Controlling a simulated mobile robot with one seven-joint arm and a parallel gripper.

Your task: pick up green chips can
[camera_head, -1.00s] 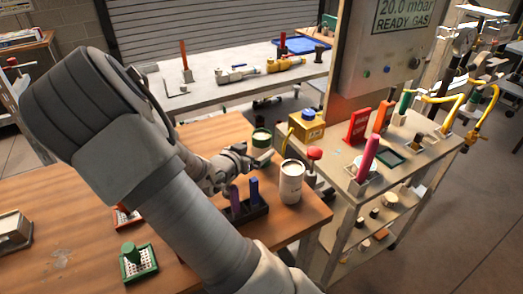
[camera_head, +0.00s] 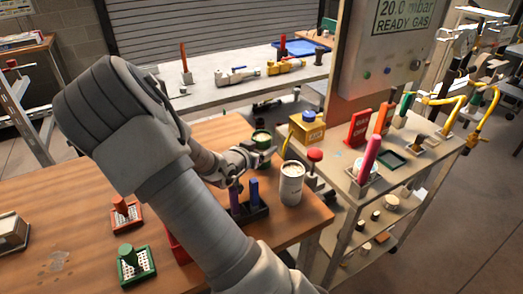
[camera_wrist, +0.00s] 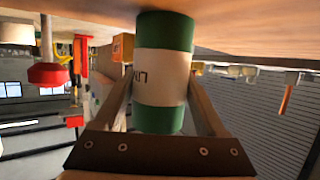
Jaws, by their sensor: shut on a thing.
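The green chips can (camera_head: 261,137) stands upright near the far right edge of the wooden table, partly hidden by my gripper (camera_head: 262,158). In the wrist view, the green can (camera_wrist: 163,117) with its pale label band appears upside down between the two fingers of my gripper (camera_wrist: 162,92). The fingers are shut on its sides. Its base meets or is very close to the wooden tabletop (camera_wrist: 90,12); I cannot tell whether there is a gap.
A white can (camera_head: 291,183) and a black holder (camera_head: 256,212) with blue and purple pieces stand close in front of my gripper. A metal cart (camera_head: 350,185) with a yellow box (camera_head: 307,130) is just right. Red and green trays (camera_head: 137,264) lie at the left.

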